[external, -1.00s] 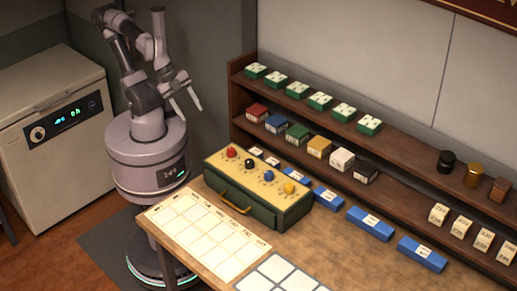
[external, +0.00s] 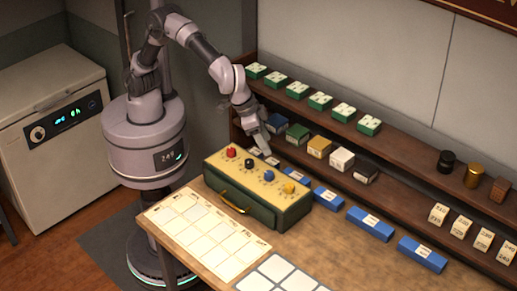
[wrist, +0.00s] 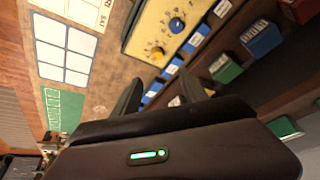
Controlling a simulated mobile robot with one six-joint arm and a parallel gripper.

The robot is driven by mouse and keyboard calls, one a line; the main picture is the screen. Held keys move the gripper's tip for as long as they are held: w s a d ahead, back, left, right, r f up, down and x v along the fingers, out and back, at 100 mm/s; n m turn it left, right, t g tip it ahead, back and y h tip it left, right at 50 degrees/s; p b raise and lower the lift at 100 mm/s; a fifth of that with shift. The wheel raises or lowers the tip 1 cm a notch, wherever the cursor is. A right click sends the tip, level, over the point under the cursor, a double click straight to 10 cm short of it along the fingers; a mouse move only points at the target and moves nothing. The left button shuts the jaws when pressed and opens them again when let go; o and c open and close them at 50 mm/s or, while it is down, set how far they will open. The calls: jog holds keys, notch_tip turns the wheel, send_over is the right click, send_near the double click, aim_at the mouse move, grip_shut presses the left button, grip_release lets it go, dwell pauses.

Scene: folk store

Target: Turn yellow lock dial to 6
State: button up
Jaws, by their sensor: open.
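The lock box (external: 258,205) is dark green with a pale yellow top and a brass handle, and stands on the table. Its top carries a red dial (external: 231,152), a black dial (external: 249,163), a blue dial (external: 269,175) and the yellow dial (external: 289,188) at the right end. The yellow dial also shows in the wrist view (wrist: 157,53). The numbers around it are too small to read. My gripper (external: 267,146) is open and empty, above and behind the box's back edge, apart from the dials. The wrist view shows its two dark fingers (wrist: 163,92) spread.
A wooden shelf (external: 430,178) behind the box holds small coloured boxes and jars. Blue boxes (external: 370,223) stand along the table's back. A white grid sheet (external: 205,233) lies in front of the box. Space above the dials is free.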

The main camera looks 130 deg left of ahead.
aim_at(289, 185)
jog(key=shift+n, duration=0.4)
jog(key=b+x, duration=0.1)
jog(key=x, duration=0.5)
jog(key=b+x, duration=0.1)
jog(key=x, duration=0.6)
jog(key=w+b+x, duration=0.1)
jog(key=b+x, duration=0.1)
jog(key=x, duration=0.4)
jog(key=shift+f, duration=0.1)
jog(key=shift+d, duration=0.1)
grip_shut()
